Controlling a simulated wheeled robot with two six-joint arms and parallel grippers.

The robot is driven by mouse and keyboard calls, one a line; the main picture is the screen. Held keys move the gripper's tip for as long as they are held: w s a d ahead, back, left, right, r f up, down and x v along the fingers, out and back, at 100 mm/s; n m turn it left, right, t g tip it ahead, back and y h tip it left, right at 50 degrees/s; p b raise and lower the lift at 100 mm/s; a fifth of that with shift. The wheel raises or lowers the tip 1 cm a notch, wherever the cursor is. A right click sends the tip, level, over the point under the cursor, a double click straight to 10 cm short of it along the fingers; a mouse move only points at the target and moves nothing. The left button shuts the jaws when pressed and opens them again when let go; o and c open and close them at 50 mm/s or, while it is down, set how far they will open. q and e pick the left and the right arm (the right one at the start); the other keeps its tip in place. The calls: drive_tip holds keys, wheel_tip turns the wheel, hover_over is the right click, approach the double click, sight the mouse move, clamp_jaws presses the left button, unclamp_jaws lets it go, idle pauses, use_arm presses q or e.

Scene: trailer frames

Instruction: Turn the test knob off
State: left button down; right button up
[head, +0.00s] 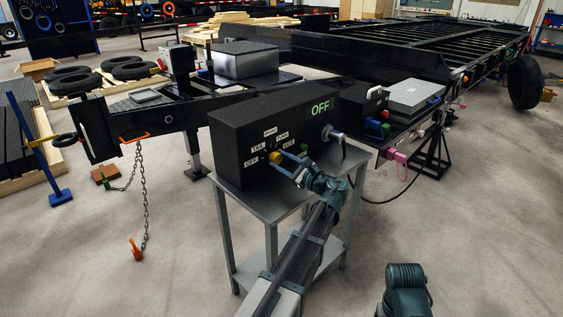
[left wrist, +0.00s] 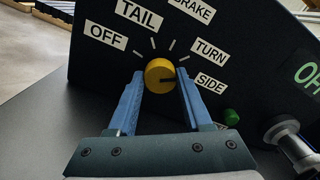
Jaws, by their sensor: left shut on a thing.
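The test box (head: 240,140) is a black box on a grey metal stand. Its yellow knob (head: 274,157) has labels OFF, TAIL, BRAKE, TURN and SIDE around it. In the left wrist view the knob (left wrist: 158,74) shows a dark pointer line directed right, toward the SIDE label (left wrist: 211,83). A green display (head: 320,108) reads OFF. My left gripper (head: 288,160) has its blue fingers on either side of the knob and is shut on it; the fingers also show in the left wrist view (left wrist: 158,92).
A green button (left wrist: 231,117) and a grey plug connector (head: 333,134) with a black cable are right of the knob. The stand's top (head: 262,198) is bare in front. The trailer frame (head: 160,112) stands behind, with a hanging chain.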

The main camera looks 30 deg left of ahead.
use_arm(q)
drive_tip(key=n, duration=0.6)
drive_tip(key=shift+f+n, duration=0.1)
drive_tip(key=shift+n, duration=0.2)
drive_tip(key=n, duration=1.2)
drive_tip(key=shift+f+n, duration=0.1)
drive_tip(key=shift+n, duration=0.3)
drive_tip(key=n, duration=0.5)
drive_tip(key=shift+n, duration=0.3)
drive_tip(key=shift+c, duration=1.6)
unclamp_jaws()
drive_tip(key=v, duration=1.4)
